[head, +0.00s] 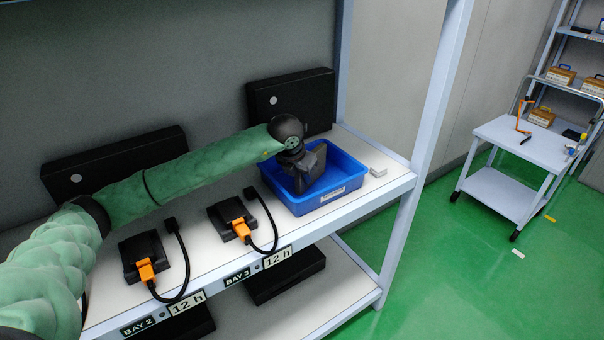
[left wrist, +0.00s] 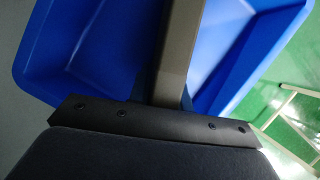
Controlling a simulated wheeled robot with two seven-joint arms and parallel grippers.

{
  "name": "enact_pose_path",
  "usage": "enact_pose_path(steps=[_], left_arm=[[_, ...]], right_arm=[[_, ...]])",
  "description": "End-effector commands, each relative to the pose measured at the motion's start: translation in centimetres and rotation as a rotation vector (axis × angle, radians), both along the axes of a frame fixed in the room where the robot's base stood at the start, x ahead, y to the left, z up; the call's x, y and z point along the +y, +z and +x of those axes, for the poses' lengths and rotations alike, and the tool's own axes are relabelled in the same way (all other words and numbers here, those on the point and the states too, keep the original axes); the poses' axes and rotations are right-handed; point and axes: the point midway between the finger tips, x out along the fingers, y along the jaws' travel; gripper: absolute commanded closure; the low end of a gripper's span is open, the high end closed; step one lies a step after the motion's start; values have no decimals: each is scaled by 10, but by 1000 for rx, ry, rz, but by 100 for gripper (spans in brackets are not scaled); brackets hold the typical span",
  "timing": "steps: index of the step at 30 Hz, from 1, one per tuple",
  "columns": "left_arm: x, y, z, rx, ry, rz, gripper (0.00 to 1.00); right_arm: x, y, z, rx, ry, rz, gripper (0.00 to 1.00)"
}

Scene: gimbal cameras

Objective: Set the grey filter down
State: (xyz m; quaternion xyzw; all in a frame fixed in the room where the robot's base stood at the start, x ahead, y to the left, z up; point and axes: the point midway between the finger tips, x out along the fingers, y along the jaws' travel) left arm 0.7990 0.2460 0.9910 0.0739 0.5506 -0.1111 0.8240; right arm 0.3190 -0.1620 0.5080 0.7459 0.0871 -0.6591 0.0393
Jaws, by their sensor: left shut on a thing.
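My left gripper (head: 300,172) reaches down into the blue bin (head: 341,187) on the shelf. It is shut on the grey filter (head: 317,160), a dark grey flat piece that shows at the jaws, tilted and within the bin's outline. The lower part of the filter and the fingertips are hard to make out, and I cannot tell whether the filter touches the bin floor. In the left wrist view the blue bin (left wrist: 95,50) lies beyond a grey-brown upright piece (left wrist: 180,50), which I cannot firmly tell as filter or finger. My right gripper is not in view.
Two black docks with orange plugs (head: 146,270) (head: 241,228) and black cables stand left of the bin. A small white box (head: 378,171) lies right of it. Black panels (head: 290,97) stand behind. A shelf post (head: 440,90) rises at the right. A white cart (head: 522,140) stands farther off.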

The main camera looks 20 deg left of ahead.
Motion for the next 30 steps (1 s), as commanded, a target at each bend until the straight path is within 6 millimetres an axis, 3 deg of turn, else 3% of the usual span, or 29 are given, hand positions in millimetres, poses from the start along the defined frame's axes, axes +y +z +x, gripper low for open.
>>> enact_pose_path(steps=[11, 12, 15, 30], left_arm=[[0, -1, 0, 0, 0, 0, 100], [0, -1, 0, 0, 0, 0, 73], [0, -1, 0, 0, 0, 0, 59], [1, 6, -3, 0, 1, 0, 59]], right_arm=[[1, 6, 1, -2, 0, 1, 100], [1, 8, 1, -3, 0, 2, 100], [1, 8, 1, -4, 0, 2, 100], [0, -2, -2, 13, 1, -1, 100]])
